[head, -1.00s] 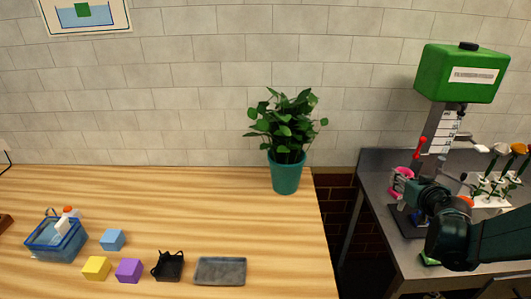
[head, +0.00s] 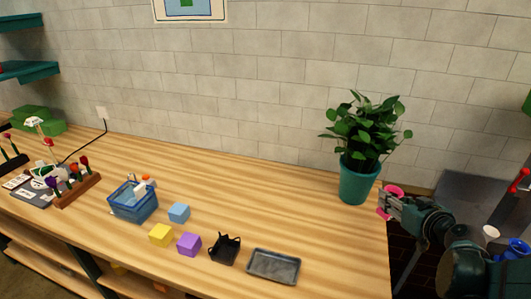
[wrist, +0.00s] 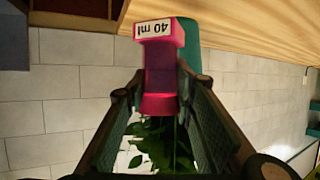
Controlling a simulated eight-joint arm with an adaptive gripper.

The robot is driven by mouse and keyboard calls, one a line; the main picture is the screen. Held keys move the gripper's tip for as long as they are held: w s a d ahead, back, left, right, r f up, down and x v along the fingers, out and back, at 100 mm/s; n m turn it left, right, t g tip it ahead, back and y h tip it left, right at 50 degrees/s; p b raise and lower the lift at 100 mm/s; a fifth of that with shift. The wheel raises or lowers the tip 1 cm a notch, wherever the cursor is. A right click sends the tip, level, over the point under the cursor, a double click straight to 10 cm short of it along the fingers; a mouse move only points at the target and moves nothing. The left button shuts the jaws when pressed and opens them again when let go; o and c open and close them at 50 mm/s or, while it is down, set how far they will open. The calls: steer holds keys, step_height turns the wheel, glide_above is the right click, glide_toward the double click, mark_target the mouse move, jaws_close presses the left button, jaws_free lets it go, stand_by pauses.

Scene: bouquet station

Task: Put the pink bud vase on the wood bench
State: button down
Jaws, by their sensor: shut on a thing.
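My gripper (head: 386,203) is shut on the pink bud vase (head: 395,190), just off the right end of the wood bench (head: 300,215). In the wrist view the pink vase (wrist: 160,62) sits between the two fingers (wrist: 152,84), and a white label on it reads "40 ml". In the head view the fingers hide much of the vase. The bench top also shows at the upper right of the wrist view (wrist: 260,25).
A potted plant in a teal pot (head: 358,183) stands at the bench's right end, close to my gripper. A grey tray (head: 273,265), black holder (head: 225,250), purple block (head: 189,244), yellow block (head: 161,235), blue block (head: 179,212) and blue basket (head: 133,203) stand towards the front. The middle back is clear.

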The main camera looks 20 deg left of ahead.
steer(key=w+a+n+g+y, duration=0.2)
steer(key=a+n+y, duration=0.1)
steer(key=a, duration=1.7)
steer(key=w+a+r+p, duration=0.1)
steer(key=w+a+p, duration=0.1)
steer(key=w+a, duration=0.3)
steer(key=w+a+r+n+y+p, duration=0.1)
steer(key=w+a, duration=0.4)
steer(key=a, duration=0.5)
steer(key=shift+w+r+g+p, duration=0.25)
steer(key=shift+r+g+p, duration=0.15)
steer(key=shift+r+p, duration=0.35)
steer(key=shift+d+f, duration=0.1)
steer(key=shift+f, duration=0.1)
steer(key=shift+f+b, duration=0.6)
steer(key=shift+f, duration=2.35)
steer(key=shift+f, duration=0.1)
steer(key=shift+f+b, duration=0.35)
steer(key=shift+f, duration=1.45)
steer(key=shift+f, duration=0.2)
steer(key=c, duration=2)
jaws_free()
steer(key=shift+o, duration=0.2)
